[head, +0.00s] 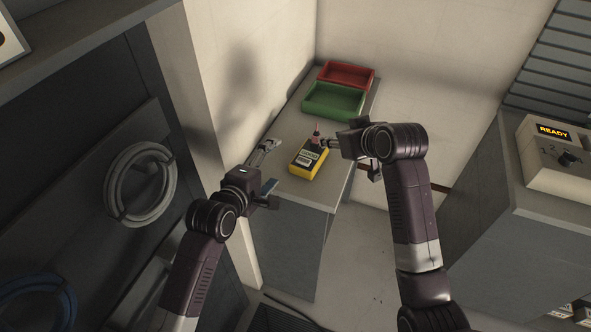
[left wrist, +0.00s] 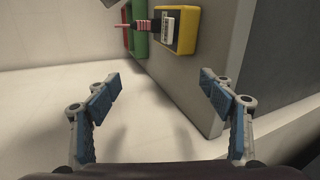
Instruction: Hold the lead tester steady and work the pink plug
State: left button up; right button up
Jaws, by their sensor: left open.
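The yellow lead tester (head: 309,158) lies on the grey bench top, its pale label facing up. It also shows in the left wrist view (left wrist: 187,29). The pink plug (head: 317,132) stands up from the tester's far end; its ribbed body and thin tip show in the left wrist view (left wrist: 146,25). My left gripper (head: 274,165) is open and empty, left of the tester and apart from it. Its two blue-padded fingers are spread in the left wrist view (left wrist: 160,80). My right gripper (head: 328,143) is close to the plug's right side; whether it touches is unclear.
A green bin (head: 334,112) and a red bin (head: 347,88) stand at the bench's far end. A wall is close on the bench's left. A rack with a coiled cable (head: 141,184) is at left. A cabinet with a READY display (head: 553,131) is at right.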

aim_at(307, 158)
pick_arm(q)
jog(key=m, duration=0.1)
jog(key=d+m, duration=0.1)
jog(key=m, duration=0.2)
jog(key=shift+w+d+f, duration=0.25)
jog(key=shift+d+f, duration=0.1)
jog(key=m, duration=0.3)
jog(key=d+m, duration=0.1)
jog(key=shift+w+d+f+m, duration=0.1)
jog(key=shift+w+f+m, duration=0.1)
jog(key=shift+f+m, duration=0.2)
jog(key=m, duration=0.1)
jog(key=d+m, duration=0.1)
jog(key=m, duration=0.2)
jog(key=shift+w+d+f+h, duration=0.1)
jog(key=shift+d+f+h, duration=0.05)
jog(key=shift+f+h, duration=0.2)
jog(key=m, duration=0.2)
jog(key=d+m, duration=0.1)
jog(key=m, duration=0.1)
jog(key=f+m, duration=0.1)
jog(key=m, duration=0.1)
jog(key=shift+w+d+f, duration=0.1)
jog(key=shift+w+d, duration=0.05)
jog(key=shift+d, duration=0.1)
jog(key=shift+w+d+f+m+g, duration=0.2)
jog(key=shift+w+m+g, duration=0.1)
jog(key=shift+w+m, duration=0.1)
jog(key=shift+x, duration=3.45)
